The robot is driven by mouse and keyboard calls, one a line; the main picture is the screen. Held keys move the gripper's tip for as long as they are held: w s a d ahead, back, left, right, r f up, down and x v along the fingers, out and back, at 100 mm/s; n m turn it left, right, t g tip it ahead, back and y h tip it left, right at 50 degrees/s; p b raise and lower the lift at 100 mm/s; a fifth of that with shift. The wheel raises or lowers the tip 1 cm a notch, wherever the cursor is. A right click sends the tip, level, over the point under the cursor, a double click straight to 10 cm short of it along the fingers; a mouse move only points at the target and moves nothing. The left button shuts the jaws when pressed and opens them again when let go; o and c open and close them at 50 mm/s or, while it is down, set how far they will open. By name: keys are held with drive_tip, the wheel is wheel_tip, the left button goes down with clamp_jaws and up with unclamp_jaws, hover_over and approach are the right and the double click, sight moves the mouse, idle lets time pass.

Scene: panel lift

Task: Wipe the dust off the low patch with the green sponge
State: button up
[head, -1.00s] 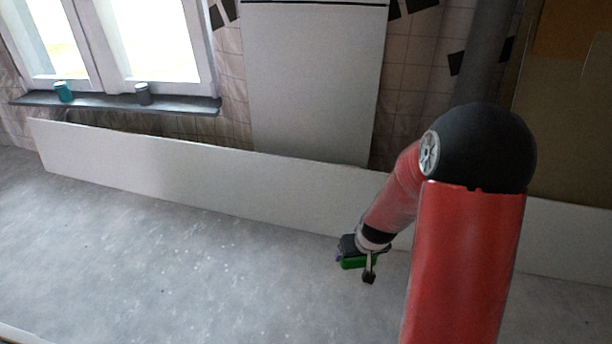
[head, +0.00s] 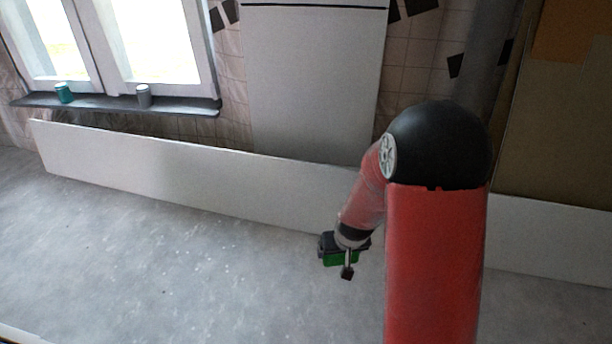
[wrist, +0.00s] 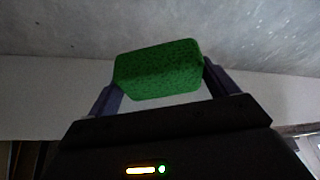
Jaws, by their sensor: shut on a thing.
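My gripper (wrist: 160,82) is shut on the green sponge (wrist: 157,70), which sits between its two fingers in the wrist view. In the head view the sponge (head: 340,259) shows as a small green block at the end of my arm, in front of the long low white panel (head: 200,180). My gripper appears low, near the panel's bottom edge and apart from it as far as I can tell. Pale specks (head: 215,250) lie scattered over the grey floor left of my gripper. I cannot make out a clear edge to a dust patch.
A tall white panel (head: 312,85) stands upright behind the low one. A window sill (head: 115,104) at the left holds a teal can (head: 64,93) and a grey can (head: 143,95). A brown board (head: 555,130) stands at the right. The grey floor (head: 130,270) at the left is free.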

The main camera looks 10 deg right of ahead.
wheel_tip(320, 180, up, 6)
drive_tip(key=p, duration=0.3)
drive_tip(key=shift+f+p, duration=0.1)
drive_tip(key=shift+p, duration=0.2)
drive_tip(key=r+p, duration=0.1)
drive_tip(key=p, duration=0.2)
drive_tip(key=s+a+r+p, duration=0.1)
drive_tip(key=p, duration=0.2)
drive_tip(key=shift+a+r, duration=0.15)
drive_tip(key=shift+s+a+r+p, duration=0.2)
drive_tip(key=shift+s+a+p, duration=0.05)
drive_tip(key=shift+p, duration=0.75)
drive_tip(key=shift+s+f, duration=0.1)
drive_tip(key=shift+f, duration=0.1)
